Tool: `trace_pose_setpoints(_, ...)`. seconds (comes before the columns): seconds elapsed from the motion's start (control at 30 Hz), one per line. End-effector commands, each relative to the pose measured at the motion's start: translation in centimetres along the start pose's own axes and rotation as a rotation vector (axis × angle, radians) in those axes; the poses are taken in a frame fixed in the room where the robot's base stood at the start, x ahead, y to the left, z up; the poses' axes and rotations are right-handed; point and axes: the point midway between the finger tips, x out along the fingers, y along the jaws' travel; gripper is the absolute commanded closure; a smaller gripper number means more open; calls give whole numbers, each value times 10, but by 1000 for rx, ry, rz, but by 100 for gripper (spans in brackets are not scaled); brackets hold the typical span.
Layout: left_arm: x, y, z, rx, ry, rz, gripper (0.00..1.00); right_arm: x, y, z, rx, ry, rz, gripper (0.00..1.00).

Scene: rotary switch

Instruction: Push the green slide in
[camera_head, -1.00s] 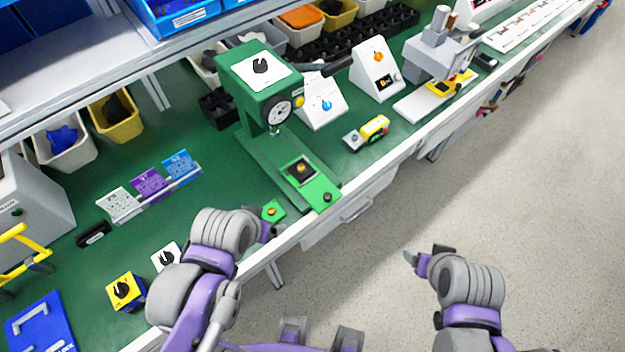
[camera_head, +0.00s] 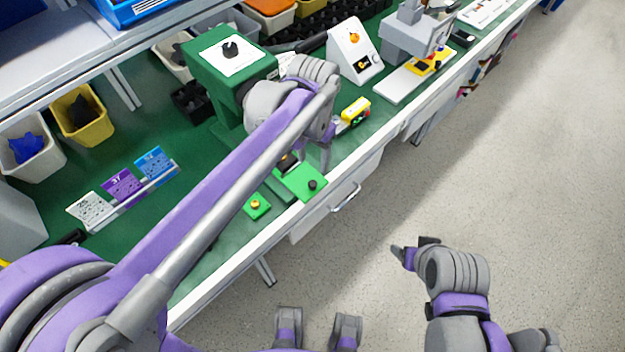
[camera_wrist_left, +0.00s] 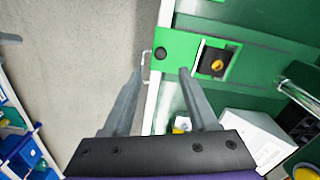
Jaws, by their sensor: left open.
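The green slide (camera_head: 304,184), a flat plate with a black knob, sticks out from the dark green press (camera_head: 228,72) toward the table's front edge. The left wrist view also shows the slide (camera_wrist_left: 176,66), with a yellow button on a dark pad behind the knob. My left gripper (camera_head: 325,158) is open and empty above the table edge beside the slide, partly hidden behind my arm in the head view. In the left wrist view its right finger overlaps the slide's edge; contact cannot be told. My right gripper (camera_head: 412,247) hangs over the floor, away from the table.
A small green block with a yellow button (camera_head: 256,205) lies left of the slide. A yellow button box (camera_head: 355,112) stands to its right. A drawer handle (camera_head: 346,198) juts from the table front. The floor in front is clear.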

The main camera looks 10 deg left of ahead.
Motion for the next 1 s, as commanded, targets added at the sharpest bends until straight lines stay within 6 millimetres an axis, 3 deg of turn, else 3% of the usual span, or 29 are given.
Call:
trace_pose_setpoints(0.3, 60, -1, 0, -1, 1, 0, 41, 6, 0, 4, 0, -2, 0, 27)
trace_pose_setpoints(0.5, 88, -1, 0, -1, 2, 0, 41, 8, 0, 6, 0, -4, 0, 27)
trace_pose_setpoints(0.93, 98, -1, 0, -2, 2, 0, 41, 8, 0, 6, 0, -4, 0, 27)
trace_pose_setpoints(1.0, 98, -1, 0, -2, 2, 0, 52, 8, 0, 6, 0, -4, 0, 27)
